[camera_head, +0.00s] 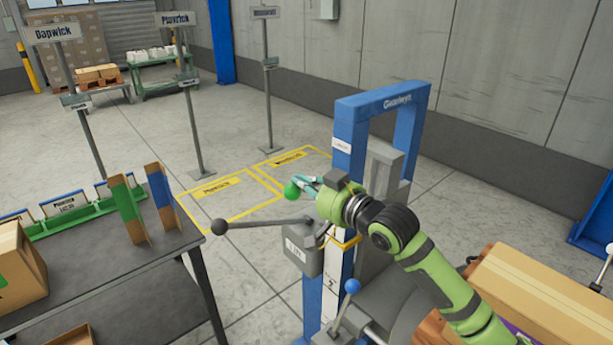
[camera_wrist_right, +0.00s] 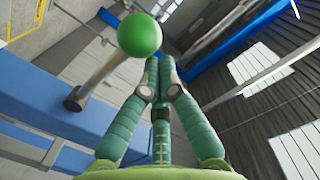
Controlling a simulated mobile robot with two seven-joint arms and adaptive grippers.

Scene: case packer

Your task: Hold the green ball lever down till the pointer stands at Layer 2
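The green ball (camera_head: 292,190) of the lever is at the left tip of my right gripper (camera_head: 308,182), beside the blue frame (camera_head: 345,165). In the right wrist view the ball (camera_wrist_right: 140,35) is just past the fingertips (camera_wrist_right: 159,60), slightly left, with its grey rod running down-left. The fingers are drawn together with nothing seen between them; whether they touch the ball is unclear. A yellow bracket (camera_head: 346,243), possibly the pointer, sits on the white scale (camera_head: 333,285), above a mark that looks like a 2. The exact reading is unclear. My left gripper is out of view.
A black ball lever (camera_head: 219,227) reaches left from the grey box (camera_head: 302,256). A blue ball lever (camera_head: 351,286) stands below. A dark table (camera_head: 150,262) with dividers is at left; a long carton (camera_head: 545,300) is at right. Yellow-marked floor (camera_head: 235,210) behind is clear.

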